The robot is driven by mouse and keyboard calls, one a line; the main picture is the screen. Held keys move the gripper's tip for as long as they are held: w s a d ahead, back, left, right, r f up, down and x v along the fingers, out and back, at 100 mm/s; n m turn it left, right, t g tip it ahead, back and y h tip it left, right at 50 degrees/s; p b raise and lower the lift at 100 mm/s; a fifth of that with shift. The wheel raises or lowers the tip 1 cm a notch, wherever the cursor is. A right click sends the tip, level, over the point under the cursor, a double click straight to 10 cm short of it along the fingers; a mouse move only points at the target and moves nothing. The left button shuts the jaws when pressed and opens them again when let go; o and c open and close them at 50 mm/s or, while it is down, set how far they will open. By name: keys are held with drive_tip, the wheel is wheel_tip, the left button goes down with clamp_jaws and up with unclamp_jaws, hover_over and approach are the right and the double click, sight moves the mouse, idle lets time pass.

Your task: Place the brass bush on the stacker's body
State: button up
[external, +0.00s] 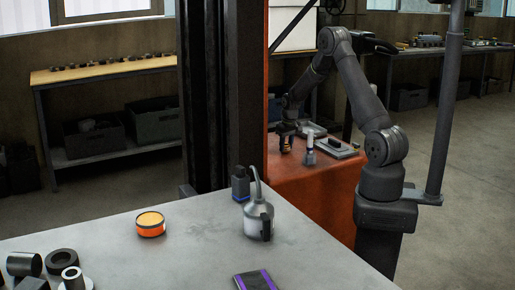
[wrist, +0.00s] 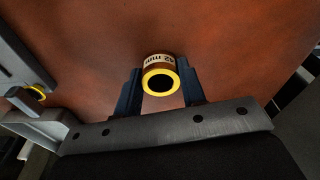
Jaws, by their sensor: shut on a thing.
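The brass bush (wrist: 159,82) is a short hollow cylinder with a bright yellow ring face, a dark bore and a pale label reading "42 mm". My gripper (wrist: 160,90) is shut on it, with a dark finger on each side. In the external view my gripper (external: 286,138) is low over the orange-red stacker body (external: 308,188), near its left side. The bush is small and partly hidden there. The stacker's body (wrist: 90,40) fills most of the wrist view behind the bush. I cannot tell whether the bush touches it.
A blue-and-white bottle (external: 310,151) and a grey tray (external: 337,149) with a dark item stand on the stacker's body, right of my gripper. A dark mast (external: 230,90) rises on the left. The grey table (external: 180,262) in front holds an oil can (external: 257,219) and an orange tin (external: 150,225).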

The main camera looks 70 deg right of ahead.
sight(289, 145)
drive_tip(key=shift+f, duration=0.2)
drive_tip(key=o, duration=1.1)
drive_tip(key=shift+f, duration=0.1)
drive_tip(key=shift+o, duration=0.2)
wheel_tip(289, 145, up, 12)
drive_tip(key=s, duration=0.1)
drive_tip(key=shift+a, duration=0.4)
drive_tip(key=shift+s, duration=0.1)
